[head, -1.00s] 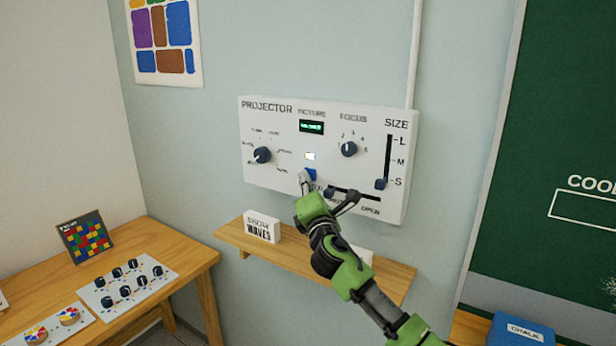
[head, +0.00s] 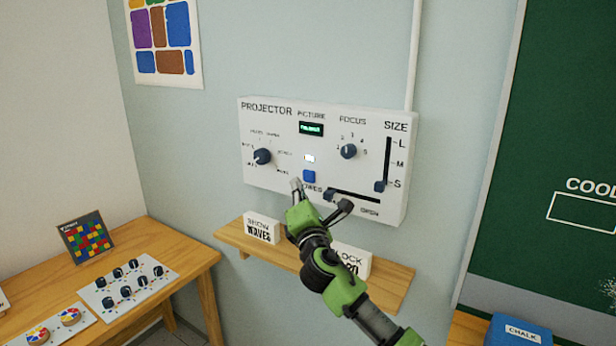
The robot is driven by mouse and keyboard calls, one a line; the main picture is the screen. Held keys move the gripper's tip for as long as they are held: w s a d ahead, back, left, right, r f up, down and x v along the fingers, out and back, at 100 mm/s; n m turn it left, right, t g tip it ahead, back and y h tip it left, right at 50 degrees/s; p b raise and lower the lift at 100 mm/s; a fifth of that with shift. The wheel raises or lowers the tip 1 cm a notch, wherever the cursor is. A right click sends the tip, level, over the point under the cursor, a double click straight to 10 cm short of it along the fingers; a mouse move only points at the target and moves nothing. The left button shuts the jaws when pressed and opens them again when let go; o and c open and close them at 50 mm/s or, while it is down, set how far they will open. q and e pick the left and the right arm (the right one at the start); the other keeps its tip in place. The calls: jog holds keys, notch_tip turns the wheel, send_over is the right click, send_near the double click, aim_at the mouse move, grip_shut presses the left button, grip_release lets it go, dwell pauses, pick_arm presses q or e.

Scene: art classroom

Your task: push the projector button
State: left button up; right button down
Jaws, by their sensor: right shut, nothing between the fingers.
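The projector panel (head: 228,140) is a white box on the wall. My right gripper (head: 297,186) is shut and empty. Its tip is just below and left of the button and looks apart from it in the picture; the depth gap is hard to tell. The arm hides part of the panel's lower edge and lettering. My left gripper is not in view.
The panel also has a dial (head: 262,156), a focus knob (head: 348,151), a size slider (head: 381,186) and a lower slider (head: 329,195). A wooden shelf (head: 395,283) below bears a "show waves" block (head: 262,227) and another block (head: 351,262).

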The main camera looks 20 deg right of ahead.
jog(key=shift+s+a, duration=1)
jog(key=shift+a, duration=0.25)
